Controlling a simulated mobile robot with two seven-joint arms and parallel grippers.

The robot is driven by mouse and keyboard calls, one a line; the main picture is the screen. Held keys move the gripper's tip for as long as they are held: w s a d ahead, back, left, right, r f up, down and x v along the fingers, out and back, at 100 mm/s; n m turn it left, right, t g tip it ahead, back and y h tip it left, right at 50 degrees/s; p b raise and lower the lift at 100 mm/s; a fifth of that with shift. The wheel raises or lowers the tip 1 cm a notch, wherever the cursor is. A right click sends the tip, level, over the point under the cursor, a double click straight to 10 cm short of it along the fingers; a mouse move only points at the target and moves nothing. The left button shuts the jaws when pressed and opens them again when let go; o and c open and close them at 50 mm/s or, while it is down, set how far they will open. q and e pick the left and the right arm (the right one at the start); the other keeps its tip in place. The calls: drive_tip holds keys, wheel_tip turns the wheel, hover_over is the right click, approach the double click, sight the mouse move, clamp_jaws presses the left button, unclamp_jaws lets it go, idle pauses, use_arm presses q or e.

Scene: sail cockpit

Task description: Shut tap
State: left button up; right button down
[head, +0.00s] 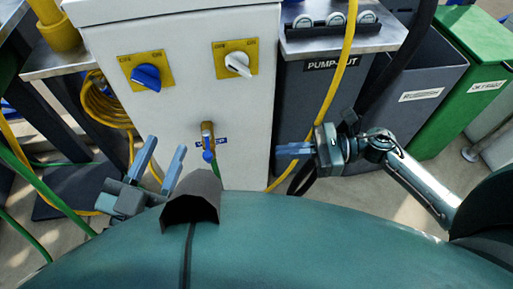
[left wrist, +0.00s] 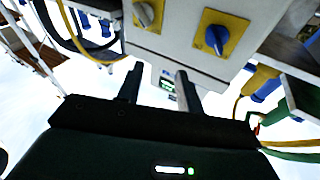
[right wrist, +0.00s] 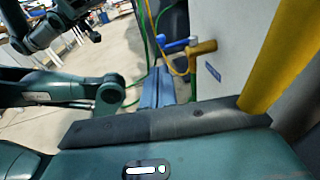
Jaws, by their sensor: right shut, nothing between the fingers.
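The tap (head: 207,132) is a brass fitting low on the front of a white pedestal (head: 190,100). Its blue lever (head: 208,155) shows at the tap's front. In the right wrist view the brass tap (right wrist: 201,48) has the blue lever (right wrist: 177,46) sticking out to the left, above my fingertips. My left gripper (head: 166,144) is open and empty, left of the tap and apart from it. My right gripper (head: 279,150) is shut and empty, right of the tap, its fingers pointing left. In the left wrist view I cannot make out the tap clearly between the fingers.
Two rotary switches, blue (head: 146,77) and white (head: 238,64), sit above the tap. A yellow hose (head: 344,75) runs down right of the pedestal, near my right gripper. A coiled yellow hose (head: 100,102) hangs at left. Grey PUMP-OUT (head: 315,95) and green (head: 465,85) bins stand right.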

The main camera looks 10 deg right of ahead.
drive_tip(key=b, duration=0.2)
approach(207, 145)
drive_tip(key=s+a+r, duration=0.1)
drive_tip(key=s+a, duration=0.2)
drive_tip(key=a, duration=0.3)
drive_tip(key=shift+s+d+r, duration=0.1)
drive_tip(key=shift+d+r, duration=0.05)
drive_tip(key=shift+r, duration=0.05)
